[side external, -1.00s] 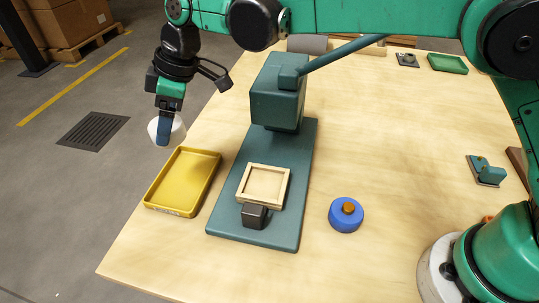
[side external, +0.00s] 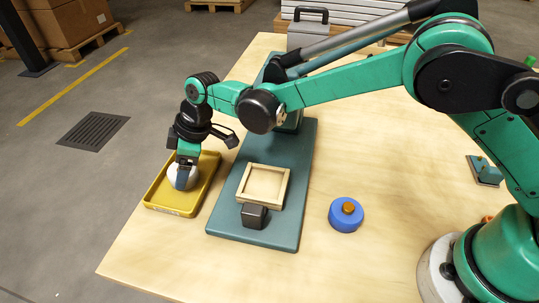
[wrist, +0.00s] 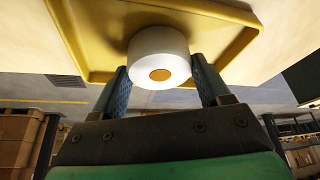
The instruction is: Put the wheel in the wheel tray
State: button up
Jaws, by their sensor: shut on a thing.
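The wheel (wrist: 150,52) is a white disc with an orange-brown centre in the wrist view. My gripper (wrist: 162,82) is shut on it, one blue finger on each side. In the side view my gripper (side external: 184,178) points down and holds the wheel (side external: 180,174) over the yellow wheel tray (side external: 153,197), inside its outline. The wheel is low over the tray floor; I cannot tell whether it touches. The tray (wrist: 108,20) fills the wrist view behind the wheel, and nothing else shows in it.
A dark teal base plate (side external: 230,222) with a square wooden frame (side external: 243,189) and a black block (side external: 254,216) lies right of the tray. A blue round piece with an orange knob (side external: 346,214) stands farther right. The front of the table (side external: 180,262) is clear.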

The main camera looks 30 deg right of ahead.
jog(key=o, duration=1.3)
jog(key=v, duration=1.2)
jog(key=shift+r, duration=0.1)
